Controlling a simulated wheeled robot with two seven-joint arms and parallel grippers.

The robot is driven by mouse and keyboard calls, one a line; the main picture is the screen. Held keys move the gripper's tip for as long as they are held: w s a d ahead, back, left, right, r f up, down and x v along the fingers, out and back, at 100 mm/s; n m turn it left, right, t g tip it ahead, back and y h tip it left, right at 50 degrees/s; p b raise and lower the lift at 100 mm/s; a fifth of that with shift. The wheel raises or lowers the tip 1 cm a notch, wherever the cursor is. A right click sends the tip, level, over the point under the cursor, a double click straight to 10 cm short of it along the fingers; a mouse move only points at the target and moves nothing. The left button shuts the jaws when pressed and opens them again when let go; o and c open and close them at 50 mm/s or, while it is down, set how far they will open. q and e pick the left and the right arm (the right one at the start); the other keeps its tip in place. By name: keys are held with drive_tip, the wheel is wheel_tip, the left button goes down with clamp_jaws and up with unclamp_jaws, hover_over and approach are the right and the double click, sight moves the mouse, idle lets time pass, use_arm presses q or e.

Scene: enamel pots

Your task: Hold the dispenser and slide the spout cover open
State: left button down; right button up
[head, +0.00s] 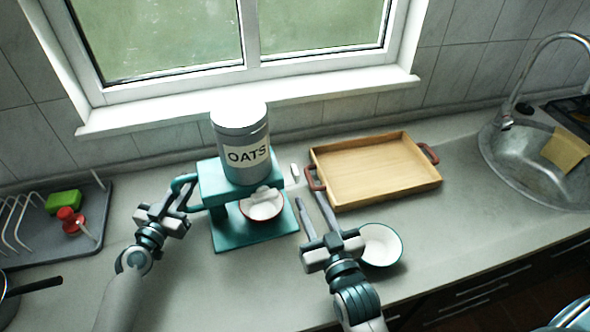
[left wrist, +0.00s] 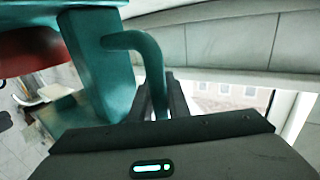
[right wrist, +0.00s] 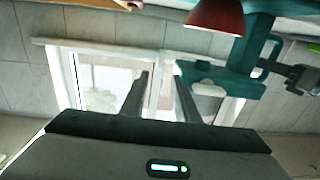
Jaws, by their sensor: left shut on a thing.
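The dispenser is a grey canister labelled OATS (head: 240,135) on a teal stand (head: 222,236). A teal handle (left wrist: 150,52) sticks out from its left side. My left gripper (head: 186,197) is shut on this handle. A pale piece (head: 264,191) shows at the canister's front foot, above a red-rimmed white bowl (head: 262,208). It also seems to show in the right wrist view (right wrist: 206,84), but I cannot tell whether the spout cover is open. My right gripper (head: 314,196) is open and empty, right of the stand and apart from it.
A wooden tray (head: 375,172) with red-brown handles lies at the back right. A white bowl (head: 381,245) stands beside my right gripper. A small white object (head: 295,172) lies between stand and tray. A dish rack (head: 30,225) is at left, a sink (head: 530,160) at far right.

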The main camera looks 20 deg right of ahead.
sight(298, 176)
idle(0.3)
drive_tip(key=shift+w+a, duration=0.15)
drive_tip(key=shift+w, duration=2.85)
drive_tip(key=shift+w+a, duration=0.15)
drive_tip(key=shift+w, duration=2.85)
drive_tip(key=shift+c, duration=0.3)
clamp_jaws()
